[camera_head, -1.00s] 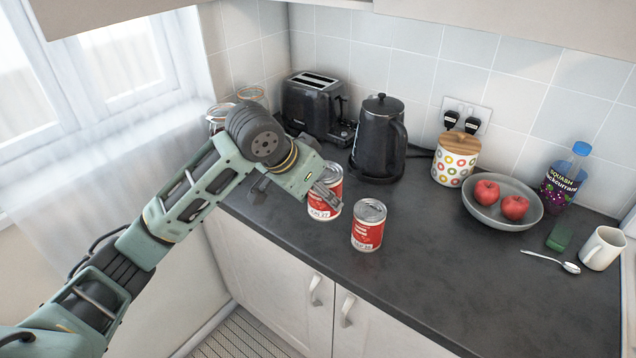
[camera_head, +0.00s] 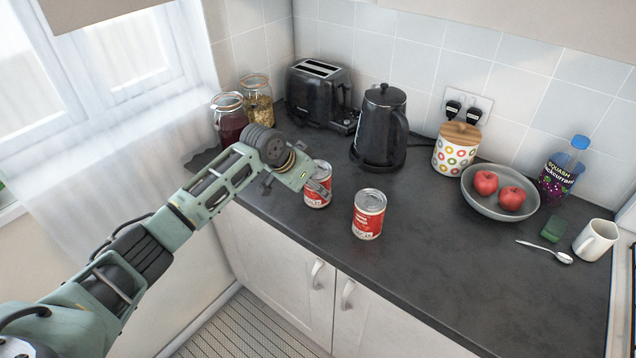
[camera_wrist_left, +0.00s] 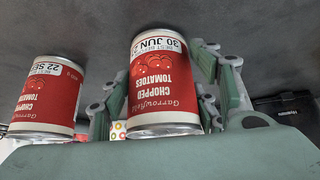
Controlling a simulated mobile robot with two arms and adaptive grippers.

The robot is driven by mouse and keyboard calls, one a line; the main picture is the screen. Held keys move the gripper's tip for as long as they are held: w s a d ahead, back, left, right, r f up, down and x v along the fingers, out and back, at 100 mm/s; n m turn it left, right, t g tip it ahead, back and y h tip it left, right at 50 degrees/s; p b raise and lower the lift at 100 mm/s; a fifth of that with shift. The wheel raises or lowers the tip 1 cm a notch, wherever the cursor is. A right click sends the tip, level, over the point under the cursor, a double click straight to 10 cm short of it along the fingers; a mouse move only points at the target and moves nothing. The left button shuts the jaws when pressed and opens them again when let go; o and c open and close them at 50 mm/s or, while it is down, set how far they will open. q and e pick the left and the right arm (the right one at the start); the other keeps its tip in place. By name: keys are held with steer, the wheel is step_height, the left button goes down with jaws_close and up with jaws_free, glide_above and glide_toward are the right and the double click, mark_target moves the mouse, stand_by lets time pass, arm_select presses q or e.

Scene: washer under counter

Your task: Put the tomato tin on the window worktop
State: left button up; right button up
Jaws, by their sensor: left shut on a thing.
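Two red and white tins of chopped tomatoes stand close together on the dark worktop in the head view. My left gripper (camera_head: 318,188) is shut on the left tin (camera_head: 316,197), with its fingers around the side. I cannot tell whether this tin touches the worktop or is slightly raised. In the left wrist view the held tin (camera_wrist_left: 162,85) is between the fingers, dated 30 JUN. The other tomato tin (camera_head: 368,214) is upright and free, to the right; it also shows in the left wrist view (camera_wrist_left: 46,98). My right gripper is not in view.
Behind the tins stand a toaster (camera_head: 318,98), a black kettle (camera_head: 379,130) and two glass jars (camera_head: 229,118). Rightward are a patterned canister (camera_head: 455,152), a bowl of apples (camera_head: 482,206), a bottle (camera_head: 558,182) and a mug (camera_head: 596,240). A curtained window (camera_head: 110,60) is at left. Front-centre worktop is clear.

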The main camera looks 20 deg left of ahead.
arm_select(q)
steer(key=shift+f, duration=0.15)
steer(key=o, duration=1.2)
steer(key=shift+f, duration=0.1)
steer(key=o, duration=0.4)
steer(key=shift+s+r, duration=0.1)
steer(key=shift+r, duration=0.3)
steer(key=shift+b+v, duration=0.95)
steer(key=shift+v, duration=4.9)
